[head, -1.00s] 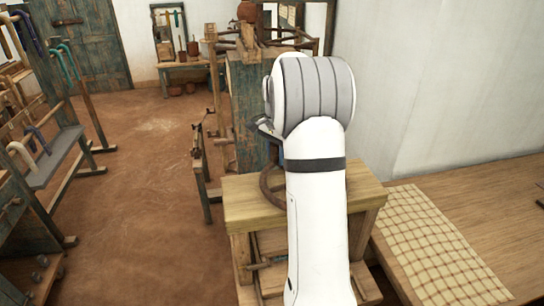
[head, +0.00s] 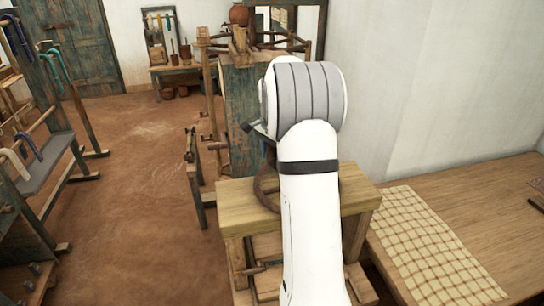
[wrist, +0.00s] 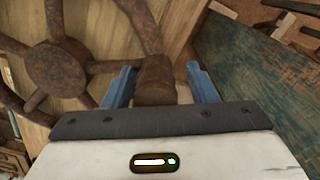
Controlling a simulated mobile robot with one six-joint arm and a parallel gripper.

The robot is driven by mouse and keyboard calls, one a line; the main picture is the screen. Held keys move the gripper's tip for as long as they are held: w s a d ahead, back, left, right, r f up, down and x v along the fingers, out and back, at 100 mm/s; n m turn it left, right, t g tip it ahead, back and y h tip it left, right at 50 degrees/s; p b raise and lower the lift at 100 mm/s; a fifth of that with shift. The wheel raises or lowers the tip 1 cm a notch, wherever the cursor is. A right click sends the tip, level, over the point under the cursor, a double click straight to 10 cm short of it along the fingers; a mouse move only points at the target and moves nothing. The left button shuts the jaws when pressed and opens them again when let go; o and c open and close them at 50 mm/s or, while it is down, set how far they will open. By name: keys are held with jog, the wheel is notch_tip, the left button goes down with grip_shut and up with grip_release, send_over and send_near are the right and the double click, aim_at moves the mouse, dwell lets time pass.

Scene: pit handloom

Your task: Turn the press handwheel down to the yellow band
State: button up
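The rusty press handwheel (wrist: 58,70) fills the left of the wrist view, with its hub, spokes and part of its rim showing. Its brown handle knob (wrist: 154,82) stands between the two blue fingers of my gripper (wrist: 160,84). The fingers are apart, with a visible gap between the knob and the right finger; I cannot tell whether the left one touches it. In the head view, my arm hides most of the handwheel (head: 264,188) above the wooden press top (head: 237,208). I cannot make out a yellow band.
A wooden table (head: 490,205) with a checked cloth (head: 430,245) stands at the right by the white wall. A weathered blue-green wooden frame (head: 240,115) rises behind the press. Racks with hooked handles (head: 45,165) stand at the left. The earthen floor (head: 130,190) between is clear.

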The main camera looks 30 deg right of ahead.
jog(key=shift+s, duration=0.1)
notch_tip(320, 180, up, 8)
jog(key=shift+f+b, duration=0.1)
jog(key=shift+b, duration=0.4)
dwell(0.4)
jog(key=s+a+r+n+t, duration=0.25)
jog(key=s+a+n, duration=0.55)
jog(key=s+a, duration=0.6)
jog(key=s+a+f+n, duration=0.3)
jog(key=s+a, duration=0.1)
jog(key=s, duration=0.3)
jog(key=s+a+f+n, duration=0.3)
jog(key=s+a+n, duration=0.1)
jog(key=s, duration=0.3)
jog(key=shift+a+n+t, duration=0.3)
jog(key=shift+t, duration=0.15)
jog(key=shift+s, duration=0.1)
